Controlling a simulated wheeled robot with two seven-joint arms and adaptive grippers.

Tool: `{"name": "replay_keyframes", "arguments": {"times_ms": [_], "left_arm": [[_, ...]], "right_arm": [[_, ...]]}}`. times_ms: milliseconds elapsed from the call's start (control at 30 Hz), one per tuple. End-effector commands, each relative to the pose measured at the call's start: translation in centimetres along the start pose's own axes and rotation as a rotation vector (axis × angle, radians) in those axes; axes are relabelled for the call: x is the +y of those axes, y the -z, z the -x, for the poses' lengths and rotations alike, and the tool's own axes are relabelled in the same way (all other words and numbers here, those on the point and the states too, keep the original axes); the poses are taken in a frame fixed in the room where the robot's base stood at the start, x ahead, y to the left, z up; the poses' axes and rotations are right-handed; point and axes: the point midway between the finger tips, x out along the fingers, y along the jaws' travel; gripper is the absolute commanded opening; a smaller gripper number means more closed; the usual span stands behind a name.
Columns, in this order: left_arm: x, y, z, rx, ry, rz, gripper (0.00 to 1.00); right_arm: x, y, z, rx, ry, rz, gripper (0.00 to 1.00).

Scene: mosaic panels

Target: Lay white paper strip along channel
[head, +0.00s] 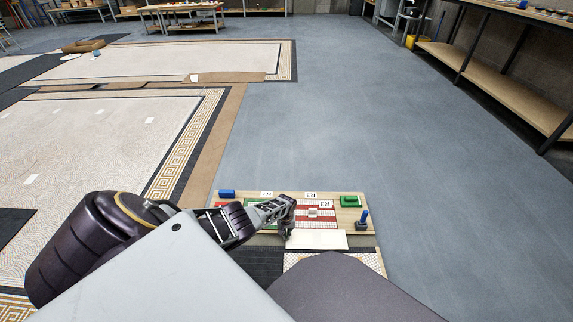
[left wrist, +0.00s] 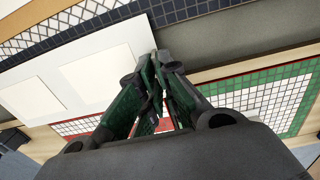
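The white paper strip (head: 317,239) is a pale rectangle in front of the mosaic board in the head view. In the left wrist view the strip (left wrist: 112,45) spreads to the upper left, with two brighter patches on it. My left gripper (head: 288,233) is at the strip's left end. In the left wrist view its fingertips (left wrist: 157,58) are close together at the strip's edge and look shut on it. The grey channel (left wrist: 235,46) runs between the dark tile border and the board; the strip covers part of its line. My right gripper is not in view.
The wooden board (head: 330,198) holds red and green mosaic panels. A blue block (head: 227,193), a green block (head: 350,201) and a blue-handled tool (head: 363,219) sit on it. White mosaic (head: 367,260) lies in front. Open grey floor (head: 450,190) is at the right.

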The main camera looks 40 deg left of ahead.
Motion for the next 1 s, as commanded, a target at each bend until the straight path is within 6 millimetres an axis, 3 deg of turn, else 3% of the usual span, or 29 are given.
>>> {"name": "replay_keyframes", "arguments": {"times_ms": [1000], "left_arm": [[-0.09,0.36,-0.55,0.004,-0.001,0.005,0.00]], "right_arm": [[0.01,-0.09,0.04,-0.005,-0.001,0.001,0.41]]}}
